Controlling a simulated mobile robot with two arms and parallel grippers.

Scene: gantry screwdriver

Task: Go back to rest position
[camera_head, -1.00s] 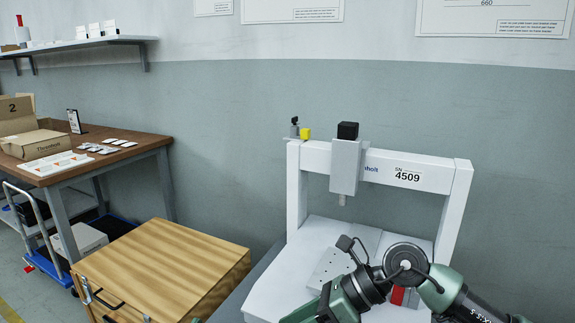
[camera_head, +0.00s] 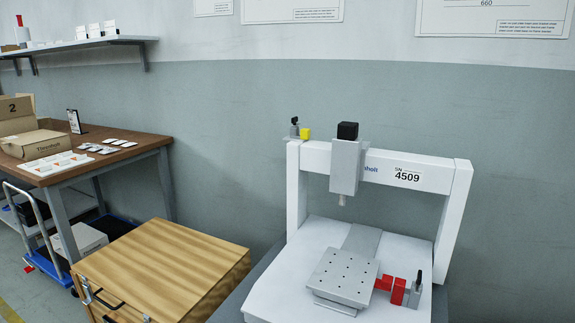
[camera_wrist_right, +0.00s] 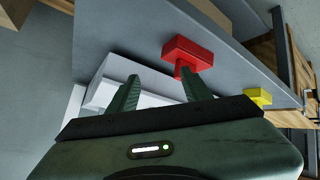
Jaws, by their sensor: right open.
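My right gripper (camera_wrist_right: 160,92) shows in the right wrist view with its two dark green fingers apart and nothing between them. It is not in the head view. The gantry screwdriver (camera_head: 408,173), a white frame with a grey spindle head (camera_head: 346,167), stands at the right of the head view. Its grey plate with holes (camera_head: 343,276) is uncovered on the white base (camera_head: 275,283). A red clamp (camera_head: 398,291) sits at the plate's right side. My left gripper is in neither view.
A wooden cabinet (camera_head: 170,262) stands left of the gantry. A brown workbench (camera_head: 130,148) with boxes is at the far left, above a blue trolley (camera_head: 50,268). In the wrist view a red block (camera_wrist_right: 194,50) and a yellow block (camera_wrist_right: 258,96) sit at a grey surface (camera_wrist_right: 135,30).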

